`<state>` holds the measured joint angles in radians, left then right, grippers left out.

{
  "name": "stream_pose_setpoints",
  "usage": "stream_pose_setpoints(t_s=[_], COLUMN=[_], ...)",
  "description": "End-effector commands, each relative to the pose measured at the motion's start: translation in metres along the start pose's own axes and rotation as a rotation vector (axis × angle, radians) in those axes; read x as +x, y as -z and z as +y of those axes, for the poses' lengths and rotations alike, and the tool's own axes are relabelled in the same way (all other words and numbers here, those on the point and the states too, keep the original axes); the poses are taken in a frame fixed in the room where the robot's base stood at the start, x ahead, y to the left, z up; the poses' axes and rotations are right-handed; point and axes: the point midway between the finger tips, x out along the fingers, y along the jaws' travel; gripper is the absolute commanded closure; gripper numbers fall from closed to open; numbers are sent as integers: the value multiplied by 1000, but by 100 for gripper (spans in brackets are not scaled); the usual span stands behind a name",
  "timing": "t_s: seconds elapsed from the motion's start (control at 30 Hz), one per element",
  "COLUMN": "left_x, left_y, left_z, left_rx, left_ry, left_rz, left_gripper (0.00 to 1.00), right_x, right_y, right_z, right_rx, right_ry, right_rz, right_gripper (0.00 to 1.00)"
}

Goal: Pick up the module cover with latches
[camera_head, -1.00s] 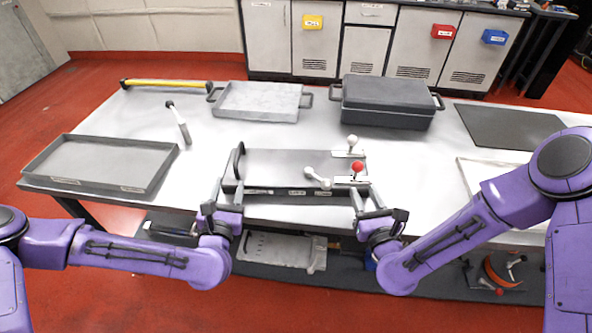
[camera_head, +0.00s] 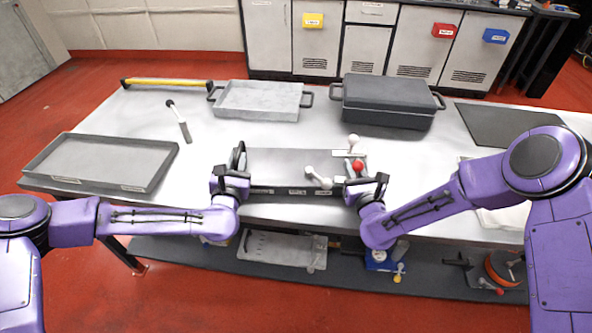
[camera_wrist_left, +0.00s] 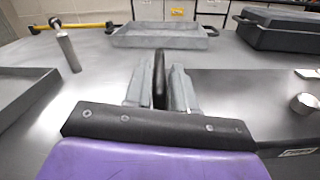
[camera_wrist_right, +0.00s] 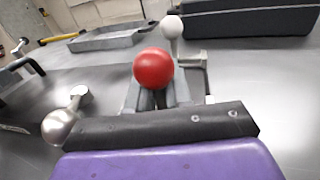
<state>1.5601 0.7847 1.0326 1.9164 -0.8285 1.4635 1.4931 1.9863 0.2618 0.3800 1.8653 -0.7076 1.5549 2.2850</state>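The module cover (camera_head: 285,163) is a flat grey plate at the middle of the table. A black handle (camera_head: 239,155) rises at its left end. A red-ball latch (camera_head: 357,166) and white or silver knobs sit at its right. My left gripper (camera_head: 232,180) is at the left end; in the left wrist view, the handle (camera_wrist_left: 159,75) stands between its fingers (camera_wrist_left: 160,90), with contact unclear. My right gripper (camera_head: 366,185) is at the right end. In the right wrist view, the red ball (camera_wrist_right: 153,68) hides the fingertips and whatever is between them.
A grey tray (camera_head: 62,182) lies left, with a hammer-like tool (camera_head: 184,132) beside it. A light handled tray (camera_head: 222,115) and dark lidded case (camera_head: 390,119) stand behind. A black mat (camera_head: 500,127) lies back right. Bare table lies between these.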

Motion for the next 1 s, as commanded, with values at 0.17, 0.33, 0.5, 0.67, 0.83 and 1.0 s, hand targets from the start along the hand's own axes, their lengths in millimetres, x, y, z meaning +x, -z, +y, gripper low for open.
stream_pose_setpoints(t_s=[0.17,0.33,0.5,0.67,0.83,1.0], left_x=[0,0,0,0,0,0], left_y=[0,0,0,0,0,0], left_z=[0,1,1,1,2,2], left_rx=[0,0,0,1,1,1], left_ry=[-1,-2,-2,-3,-4,-4], left_rz=[0,0,0,0,0,0], left_gripper=[100,100,100,100,100,100], right_x=[0,0,0,0,0,0], right_y=[0,0,0,0,0,0], right_z=[0,0,-1,-1,-1,-1], right_rx=[0,0,0,0,0,0], right_ry=[0,1,2,2,3,3], right_rz=[0,0,0,0,0,1], right_gripper=[100,100,100,100,100,100])
